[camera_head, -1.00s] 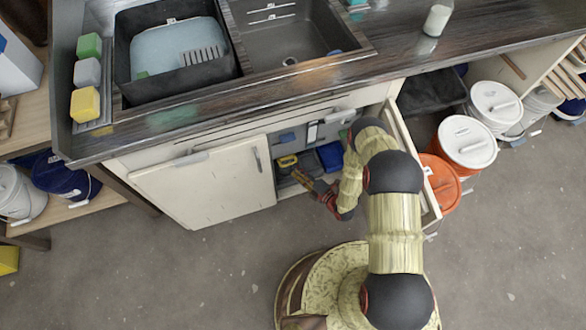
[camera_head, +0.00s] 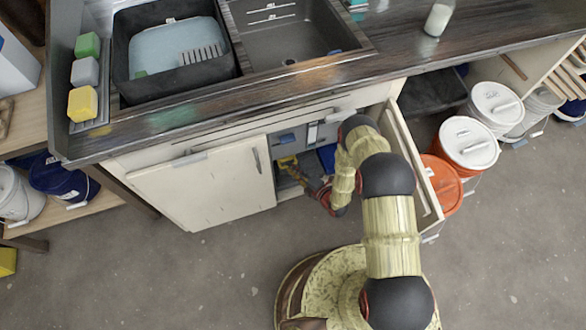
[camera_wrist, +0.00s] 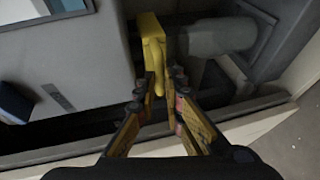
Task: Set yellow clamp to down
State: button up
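The yellow clamp (camera_wrist: 152,38) shows at the top middle of the wrist view, on a grey box. A narrow yellow part of it reaches down between my fingertips. In the head view the clamp (camera_head: 287,162) is small, inside the open cabinet under the sink. My gripper (camera_wrist: 165,82) is partly open, with its fingertips a little apart around the narrow yellow part. That part lies close to the left finger, and a gap shows towards the right finger; contact is unclear. In the head view my gripper (camera_head: 298,173) reaches into the cabinet, and its fingertips are hard to make out.
A cabinet door (camera_head: 205,185) stands open on the left and another door (camera_head: 412,165) on the right, beside my arm. A grey cylinder (camera_wrist: 222,37) lies right of the clamp. An orange bucket (camera_head: 441,185) stands beyond the right door. A cabinet edge (camera_wrist: 65,145) crosses below.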

grip_shut()
jog(key=shift+f, duration=0.15)
notch_tip(320, 180, down, 6)
jog(key=shift+f, duration=0.2)
dwell(0.5)
jog(key=shift+o, duration=1.9)
grip_release()
jog(key=shift+f, duration=0.1)
jog(key=shift+o, duration=0.6)
jog(key=shift+o, duration=0.5)
jog(key=v, duration=1.2)
